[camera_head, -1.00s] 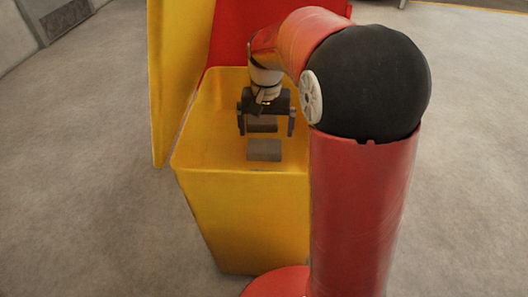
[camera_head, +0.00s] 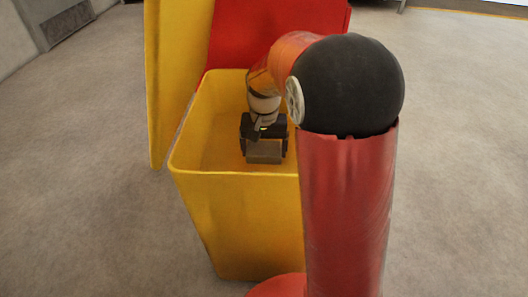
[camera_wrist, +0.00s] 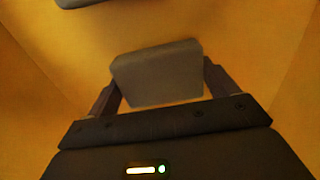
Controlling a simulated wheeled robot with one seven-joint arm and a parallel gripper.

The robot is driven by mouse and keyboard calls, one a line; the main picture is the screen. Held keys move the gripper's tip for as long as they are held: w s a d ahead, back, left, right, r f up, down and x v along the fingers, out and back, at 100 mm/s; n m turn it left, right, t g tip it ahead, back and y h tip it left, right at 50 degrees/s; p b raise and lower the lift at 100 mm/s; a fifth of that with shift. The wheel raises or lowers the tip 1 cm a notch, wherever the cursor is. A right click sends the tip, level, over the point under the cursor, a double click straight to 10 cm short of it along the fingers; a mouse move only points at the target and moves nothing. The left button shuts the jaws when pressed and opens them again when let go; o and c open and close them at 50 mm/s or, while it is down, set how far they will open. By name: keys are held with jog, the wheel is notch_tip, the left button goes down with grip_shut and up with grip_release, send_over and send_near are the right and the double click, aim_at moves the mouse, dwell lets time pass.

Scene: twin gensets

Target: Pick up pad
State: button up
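A grey, block-like pad (camera_head: 264,156) is inside the yellow bin (camera_head: 235,172), low between the fingers of my gripper (camera_head: 264,149). The fingers are spread wide, about the width of the pad.
A second grey object (camera_wrist: 80,2) is cut off at the top of the wrist view. The bin's yellow walls stand close around my gripper. A yellow panel (camera_head: 178,75) and a red panel (camera_head: 285,35) rise beside and behind it. Grey floor (camera_head: 85,200) is open at left.

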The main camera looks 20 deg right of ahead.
aim_at(264, 148)
jog(key=shift+c, duration=1)
notch_tip(264, 148, up, 20)
jog(key=p, duration=0.4)
